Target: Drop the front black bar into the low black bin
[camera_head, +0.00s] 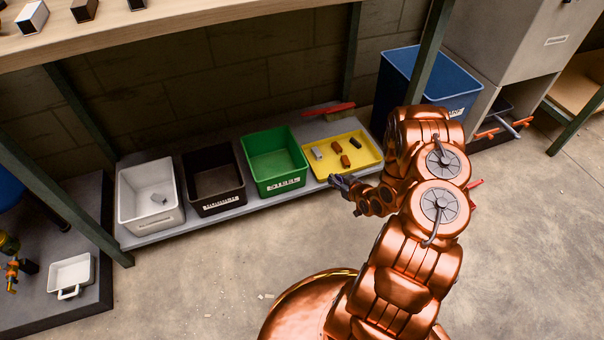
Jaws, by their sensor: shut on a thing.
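The low black bin (240,192) stands on the grey low shelf between a white bin and a green bin, and its visible inside looks empty. My gripper (337,181) is just in front of the yellow tray (318,176), to the right of the black bin. It is shut on what looks like a small black bar, mostly hidden by the dark fingers. Another black bar (356,143) lies in the yellow tray.
The green bin (275,160) stands between my gripper and the black bin. The white bin (150,195) holds a grey piece. Brown and grey bars lie in the yellow tray.

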